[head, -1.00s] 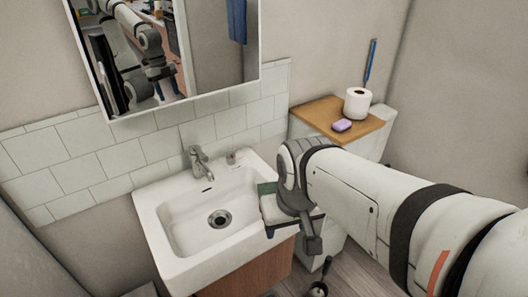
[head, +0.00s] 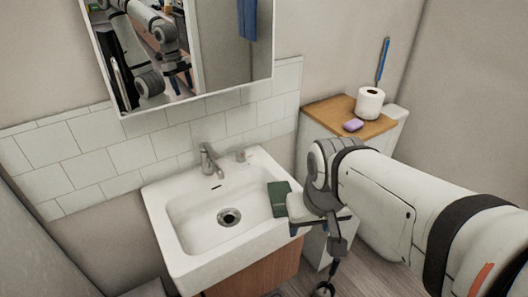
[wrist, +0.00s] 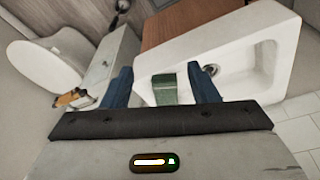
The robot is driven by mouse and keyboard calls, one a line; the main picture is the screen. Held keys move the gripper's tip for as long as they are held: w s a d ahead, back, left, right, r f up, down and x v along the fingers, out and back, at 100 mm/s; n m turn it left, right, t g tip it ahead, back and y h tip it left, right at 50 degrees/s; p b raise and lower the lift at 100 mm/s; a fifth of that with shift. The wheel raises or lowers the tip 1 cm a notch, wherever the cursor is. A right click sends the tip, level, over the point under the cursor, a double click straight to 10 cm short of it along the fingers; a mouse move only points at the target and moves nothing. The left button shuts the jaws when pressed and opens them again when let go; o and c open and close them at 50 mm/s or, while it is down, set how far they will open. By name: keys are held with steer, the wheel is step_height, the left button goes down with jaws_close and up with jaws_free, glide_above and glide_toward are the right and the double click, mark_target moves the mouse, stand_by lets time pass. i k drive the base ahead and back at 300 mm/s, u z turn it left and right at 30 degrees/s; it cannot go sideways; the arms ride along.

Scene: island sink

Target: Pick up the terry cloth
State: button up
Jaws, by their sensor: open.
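The terry cloth looks like the dark green folded piece (head: 279,198) on the right rim of the white sink (head: 185,265). In the wrist view the green cloth (wrist: 164,90) lies between my two blue fingers, with the sink (wrist: 262,25) behind it. My gripper (wrist: 160,74) is open, its fingers apart on either side of the cloth, with nothing visibly held. In the head view my gripper (head: 296,229) is at the sink's right edge, just right of the cloth. My wrist hides part of that edge, and I cannot tell whether the fingers touch the cloth.
A faucet (head: 208,162) stands at the back of the sink. Right of it, a wooden top (head: 328,112) holds purple soap (head: 353,125) and a toilet roll (head: 369,103). A mirror cabinet (head: 190,50) hangs above. The basin (head: 190,215) is empty.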

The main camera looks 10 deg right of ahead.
mark_target(278, 191)
steer(key=u, duration=1.9)
steer(key=k, duration=1.95)
steer(key=z, duration=1.1)
steer(key=i, duration=1.65)
